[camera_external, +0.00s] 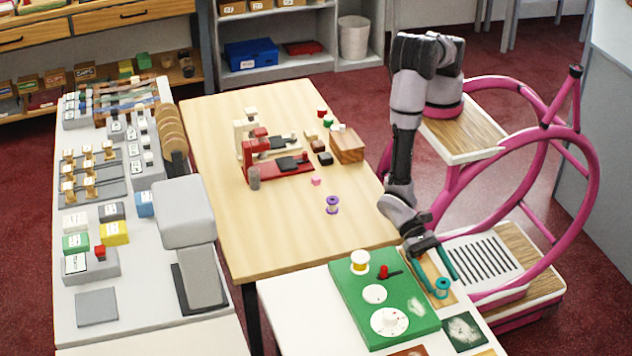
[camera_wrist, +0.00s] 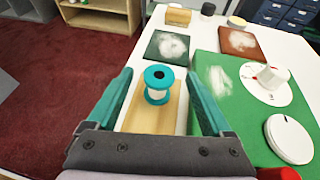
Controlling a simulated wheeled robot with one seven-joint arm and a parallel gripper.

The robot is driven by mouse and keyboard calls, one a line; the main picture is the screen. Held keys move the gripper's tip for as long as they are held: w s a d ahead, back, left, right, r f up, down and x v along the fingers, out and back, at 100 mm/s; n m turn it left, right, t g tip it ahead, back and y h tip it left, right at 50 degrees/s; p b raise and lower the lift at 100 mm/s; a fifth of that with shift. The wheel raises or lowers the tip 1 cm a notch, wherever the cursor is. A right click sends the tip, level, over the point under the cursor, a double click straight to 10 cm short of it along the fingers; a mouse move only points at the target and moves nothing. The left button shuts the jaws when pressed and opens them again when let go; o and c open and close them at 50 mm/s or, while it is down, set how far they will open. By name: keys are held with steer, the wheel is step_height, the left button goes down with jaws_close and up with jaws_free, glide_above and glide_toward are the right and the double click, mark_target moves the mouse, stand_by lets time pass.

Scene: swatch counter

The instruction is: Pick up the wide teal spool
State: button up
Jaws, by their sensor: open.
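The wide teal spool (camera_external: 441,287) stands upright at the right edge of the white table, beside the green board. In the wrist view the teal spool (camera_wrist: 158,83) has teal flanges, a pale middle and a dark centre hole, and stands on a light wooden strip (camera_wrist: 150,121). My gripper (camera_external: 438,279) is open, with its teal fingers reaching down around the spool's place. In the wrist view my gripper (camera_wrist: 160,90) has one finger on each side of the spool, with gaps between. No contact shows.
A dark green swatch (camera_wrist: 167,47) and a brown swatch (camera_wrist: 240,42) lie beyond the spool. A purple spool (camera_external: 332,205) stands on the wooden table.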

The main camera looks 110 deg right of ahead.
mark_target(447, 291)
steer(key=x, duration=0.5)
steer(key=shift+a+f, duration=0.1)
steer(key=shift+f, duration=0.05)
jaws_close()
